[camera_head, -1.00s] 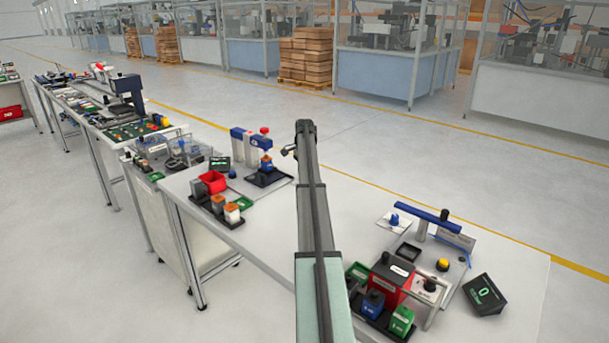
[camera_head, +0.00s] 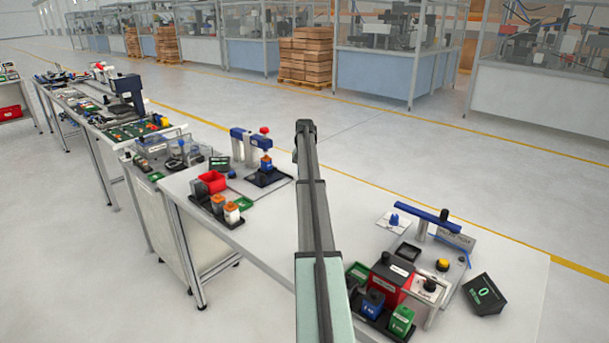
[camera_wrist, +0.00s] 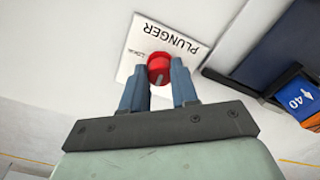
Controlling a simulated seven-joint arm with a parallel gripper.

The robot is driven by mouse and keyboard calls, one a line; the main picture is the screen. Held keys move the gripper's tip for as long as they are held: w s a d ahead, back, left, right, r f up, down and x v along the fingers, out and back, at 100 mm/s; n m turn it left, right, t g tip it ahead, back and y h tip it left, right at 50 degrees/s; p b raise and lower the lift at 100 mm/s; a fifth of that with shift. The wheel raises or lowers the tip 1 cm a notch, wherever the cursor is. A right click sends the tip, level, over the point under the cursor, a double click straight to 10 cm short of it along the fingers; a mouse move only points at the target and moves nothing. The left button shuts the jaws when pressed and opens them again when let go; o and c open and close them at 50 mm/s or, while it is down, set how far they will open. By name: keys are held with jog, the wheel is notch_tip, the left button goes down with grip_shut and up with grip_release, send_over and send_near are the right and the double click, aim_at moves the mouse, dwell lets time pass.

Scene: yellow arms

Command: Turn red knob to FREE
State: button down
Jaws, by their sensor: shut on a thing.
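The red knob (camera_wrist: 160,68) sits on a white panel (camera_wrist: 139,40) marked PLUNGER, which reads upside down in the wrist view. A pale pointer mark shows on the knob's face, toward my gripper's side. Small lettering beside the knob is too small to read. My gripper (camera_wrist: 159,72) has its two blue-grey fingers on either side of the knob, shut on it. In the head view my arm runs up the middle and my gripper is hidden; I cannot make out the knob panel there.
A blue and orange block (camera_wrist: 300,94) marked 40 is on a dark blue structure at right in the wrist view. In the head view, a blue-and-white press (camera_head: 250,146) stands left of my arm, and a second station (camera_head: 437,223) stands right. Bare table lies between them.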

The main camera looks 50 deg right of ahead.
jog(key=n, duration=0.4)
jog(key=shift+n, duration=2.1)
jog(key=c, duration=0.9)
grip_release()
jog(key=shift+o, duration=0.2)
notch_tip(320, 180, up, 14)
jog(key=shift+f, duration=0.1)
